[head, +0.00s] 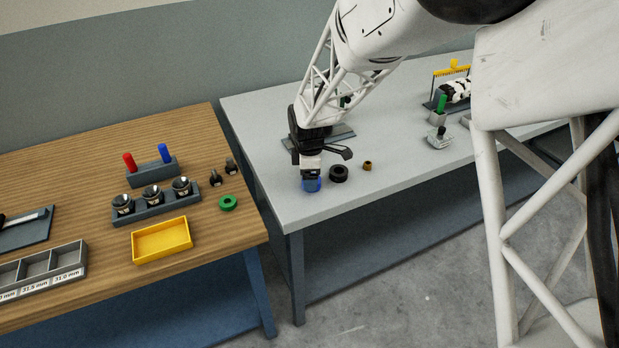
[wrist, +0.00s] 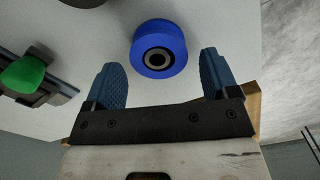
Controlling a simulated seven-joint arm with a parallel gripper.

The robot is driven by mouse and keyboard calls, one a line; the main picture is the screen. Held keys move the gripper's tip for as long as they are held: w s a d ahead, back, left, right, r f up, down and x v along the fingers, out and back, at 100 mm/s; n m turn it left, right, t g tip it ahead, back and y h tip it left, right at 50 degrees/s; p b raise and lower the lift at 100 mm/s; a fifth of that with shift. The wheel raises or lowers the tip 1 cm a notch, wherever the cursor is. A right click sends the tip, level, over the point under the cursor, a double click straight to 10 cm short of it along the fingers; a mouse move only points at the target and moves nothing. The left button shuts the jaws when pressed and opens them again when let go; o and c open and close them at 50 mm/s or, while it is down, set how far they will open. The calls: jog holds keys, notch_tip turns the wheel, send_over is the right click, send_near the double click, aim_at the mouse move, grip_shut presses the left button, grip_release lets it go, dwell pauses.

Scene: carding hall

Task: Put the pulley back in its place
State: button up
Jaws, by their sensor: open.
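A blue pulley (head: 312,186) with a dark hub lies on the grey table near its front left. It also shows in the wrist view (wrist: 176,38), just beyond and between the fingertips, with clear gaps to both. My gripper (head: 311,175) points down over the pulley, open and empty; its two blue fingers show in the wrist view (wrist: 163,75). In the head view my gripper partly hides the pulley. A dark plate (head: 345,138) lies behind my gripper, partly hidden by my arm. I cannot tell which spot is the pulley's place.
A black ring (head: 339,174) and a small brown ring (head: 367,166) lie just right of the pulley. A green-topped fixture (head: 438,136) stands farther right. The brown table at left holds a yellow tray (head: 135,248), a green ring (head: 228,203) and a rack of cups (head: 166,207).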

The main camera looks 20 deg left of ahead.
notch_tip(320, 180, up, 11)
jog(key=shift+f, duration=0.2)
dwell(0.3)
dwell(0.7)
jog(key=s+d+r+m, duration=0.3)
jog(key=d+r+m, duration=0.1)
jog(key=d, duration=0.5)
jog(key=s+d+r+m+t, duration=0.1)
jog(key=s+d+r+m, duration=0.25)
jog(key=d, duration=0.45)
jog(key=s+d+r+m, duration=0.3)
jog(key=d+r, duration=0.2)
jog(key=d, duration=0.4)
jog(key=s+d+m+t, duration=0.1)
jog(key=s+d+m, duration=1.1)
jog(key=s+d, duration=0.4)
jog(key=shift+s+d+t, duration=0.3)
jog(key=shift+s, duration=1.85)
